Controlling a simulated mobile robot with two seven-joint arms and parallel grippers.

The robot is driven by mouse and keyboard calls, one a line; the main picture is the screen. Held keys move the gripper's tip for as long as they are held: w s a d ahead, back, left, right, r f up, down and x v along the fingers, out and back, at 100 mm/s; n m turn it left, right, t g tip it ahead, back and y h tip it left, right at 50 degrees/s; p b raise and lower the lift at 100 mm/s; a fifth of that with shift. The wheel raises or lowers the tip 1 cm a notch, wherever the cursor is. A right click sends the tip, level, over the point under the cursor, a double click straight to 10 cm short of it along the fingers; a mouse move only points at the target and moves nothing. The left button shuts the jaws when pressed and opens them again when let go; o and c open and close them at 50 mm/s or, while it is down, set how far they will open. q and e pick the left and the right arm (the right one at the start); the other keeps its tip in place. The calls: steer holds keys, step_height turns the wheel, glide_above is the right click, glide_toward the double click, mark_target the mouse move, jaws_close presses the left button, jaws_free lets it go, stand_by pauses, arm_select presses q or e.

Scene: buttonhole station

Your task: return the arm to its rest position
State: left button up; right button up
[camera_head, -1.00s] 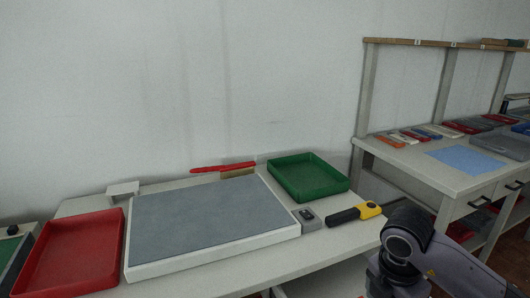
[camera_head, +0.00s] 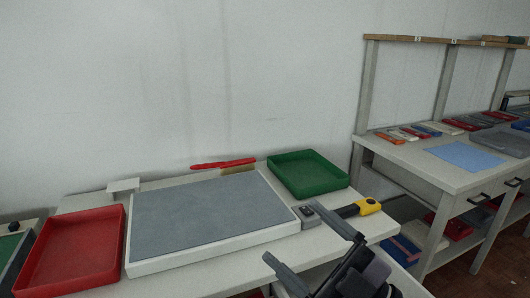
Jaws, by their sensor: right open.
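My right gripper (camera_head: 312,248) shows at the bottom of the head view, right of centre. Its two dark fingers are spread apart, with nothing between them. It is over the front edge of the work table (camera_head: 203,278), in front of the yellow and black tool and the grey board. Part of the wrist is cut off by the lower frame edge. My left gripper is not in view.
A grey board in a white frame (camera_head: 160,266) lies on the table. A red tray (camera_head: 70,250) is at left, a green tray (camera_head: 308,174) at back right. A yellow-black tool (camera_head: 368,206) and small grey box (camera_head: 306,217) lie near. A red-handled brush (camera_head: 223,163) lies behind.

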steer(key=w+d+f+m+t+h, duration=0.3)
steer(key=d+m+t+h, duration=0.55)
steer(key=m+h, duration=0.35)
steer(key=s+d+f+m+g+h, duration=0.1)
steer(key=d+f+m+g+h, duration=0.45)
steer(key=d+f+h, duration=0.3)
steer(key=s+f+g+y, duration=0.2)
steer(key=s+f+g, duration=1.1)
steer(key=s+f, duration=0.6)
steer(key=w+a+f+t+y+b, duration=0.1)
steer(key=w+f+t, duration=0.4)
steer(key=f+t, duration=0.2)
step_height(320, 180, down, 2)
steer(key=shift+w+a+f+n+y, duration=0.1)
steer(key=shift+w+a+n+y, duration=0.1)
steer(key=shift+a+n+y, duration=0.2)
